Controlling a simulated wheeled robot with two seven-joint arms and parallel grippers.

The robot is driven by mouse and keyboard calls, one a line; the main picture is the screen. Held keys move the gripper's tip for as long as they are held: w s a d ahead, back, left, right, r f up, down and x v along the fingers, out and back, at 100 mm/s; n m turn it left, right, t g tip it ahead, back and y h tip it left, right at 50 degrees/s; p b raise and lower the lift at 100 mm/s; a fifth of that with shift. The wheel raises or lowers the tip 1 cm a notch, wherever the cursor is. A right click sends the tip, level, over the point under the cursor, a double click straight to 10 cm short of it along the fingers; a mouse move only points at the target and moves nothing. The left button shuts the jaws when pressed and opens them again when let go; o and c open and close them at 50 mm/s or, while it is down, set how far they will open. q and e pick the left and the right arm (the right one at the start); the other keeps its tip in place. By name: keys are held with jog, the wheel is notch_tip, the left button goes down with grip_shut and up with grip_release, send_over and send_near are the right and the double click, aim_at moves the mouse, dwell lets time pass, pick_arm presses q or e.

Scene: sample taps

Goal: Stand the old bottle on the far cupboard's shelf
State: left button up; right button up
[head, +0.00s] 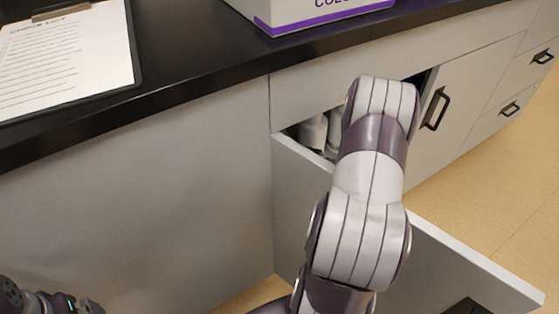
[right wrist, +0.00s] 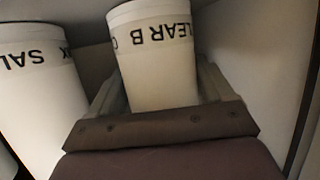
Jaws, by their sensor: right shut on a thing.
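In the right wrist view my right gripper (right wrist: 158,90) is shut on a white bottle (right wrist: 155,50) with black lettering that reads "CLEAR B". One finger lies on each side of it. A second white bottle (right wrist: 35,90), lettered "SAL", stands close by on the left. In the head view my right arm reaches into the open cupboard (head: 290,131) and hides its own gripper. Two white bottles (head: 313,132) show partly there; I cannot tell which is held. My left gripper (head: 50,302) shows only in part at the bottom left corner; its jaws are unclear.
The cupboard's open door (head: 440,262) sticks out below my right arm. A closed cupboard door (head: 455,100) and drawers (head: 525,80) are to the right. On the black counter (head: 190,60) are a clipboard (head: 65,60) and a white and purple box (head: 310,12). Floor is clear at right.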

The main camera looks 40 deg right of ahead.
jog(key=o, duration=1.2)
jog(key=shift+r, duration=0.2)
jog(key=p+v, duration=0.5)
jog(key=v, duration=0.7)
jog(key=shift+f, duration=0.2)
